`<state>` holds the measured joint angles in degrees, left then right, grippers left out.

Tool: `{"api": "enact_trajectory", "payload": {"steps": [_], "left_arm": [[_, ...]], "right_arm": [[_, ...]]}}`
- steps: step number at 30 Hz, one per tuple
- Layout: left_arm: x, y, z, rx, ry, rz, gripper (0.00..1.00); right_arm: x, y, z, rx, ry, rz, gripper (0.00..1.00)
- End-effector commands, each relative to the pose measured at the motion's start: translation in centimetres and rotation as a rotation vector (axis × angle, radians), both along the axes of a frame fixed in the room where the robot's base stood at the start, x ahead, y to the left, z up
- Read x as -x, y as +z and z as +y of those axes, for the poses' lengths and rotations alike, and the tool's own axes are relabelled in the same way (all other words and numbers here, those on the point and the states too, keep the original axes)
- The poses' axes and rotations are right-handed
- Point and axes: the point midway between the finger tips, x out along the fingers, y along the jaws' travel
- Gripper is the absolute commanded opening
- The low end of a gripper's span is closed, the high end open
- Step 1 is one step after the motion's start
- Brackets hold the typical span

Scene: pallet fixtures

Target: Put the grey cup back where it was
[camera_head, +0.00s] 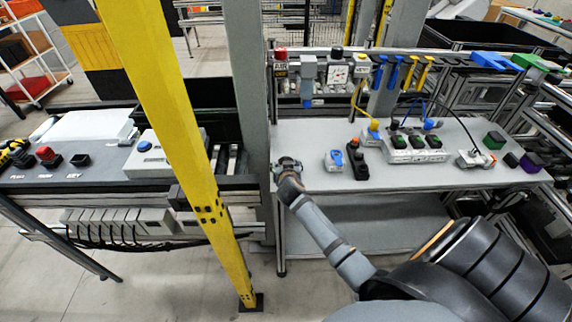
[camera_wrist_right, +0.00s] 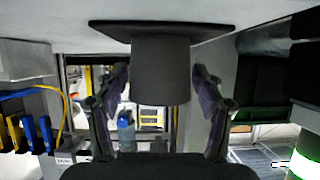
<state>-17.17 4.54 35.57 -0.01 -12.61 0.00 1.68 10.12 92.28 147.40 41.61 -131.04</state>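In the right wrist view, a dark grey cup (camera_wrist_right: 160,72) with a wide flat dark flange shows upside down, its flange against the pale table surface. My right gripper (camera_wrist_right: 160,80) has one finger on each side of it, with narrow gaps at the fingertips, so it looks open around the cup. In the head view, my right gripper (camera_head: 287,165) is over the left end of the grey table (camera_head: 320,130). It hides most of the cup there. My left gripper is not in view.
A blue-and-white block (camera_head: 334,161) and a black device (camera_head: 357,160) stand just right of my gripper. A socket block (camera_head: 412,145) lies further right. A yellow post (camera_head: 180,130) and grey column (camera_head: 247,90) stand on the left. Hooks and devices hang behind.

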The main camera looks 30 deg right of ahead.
Motion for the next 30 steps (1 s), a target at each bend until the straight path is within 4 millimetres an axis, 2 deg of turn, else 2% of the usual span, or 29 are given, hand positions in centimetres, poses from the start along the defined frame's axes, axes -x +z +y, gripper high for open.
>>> {"api": "enact_trajectory", "payload": {"steps": [11, 14, 24, 30], "left_arm": [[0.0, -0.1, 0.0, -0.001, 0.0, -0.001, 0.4], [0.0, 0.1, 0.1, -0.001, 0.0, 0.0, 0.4], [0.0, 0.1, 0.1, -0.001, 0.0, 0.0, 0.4], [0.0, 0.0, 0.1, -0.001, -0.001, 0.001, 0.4]], "right_arm": [[0.1, 0.3, 0.1, 0.0, 0.0, -0.001, 0.76], [1.3, 0.9, 0.8, 0.0, 0.002, 0.0, 0.76], [7.5, 4.3, 4.3, -0.003, -0.001, 0.0, 0.76], [9.3, 5.3, 5.3, -0.001, 0.0, 0.0, 0.76]]}}
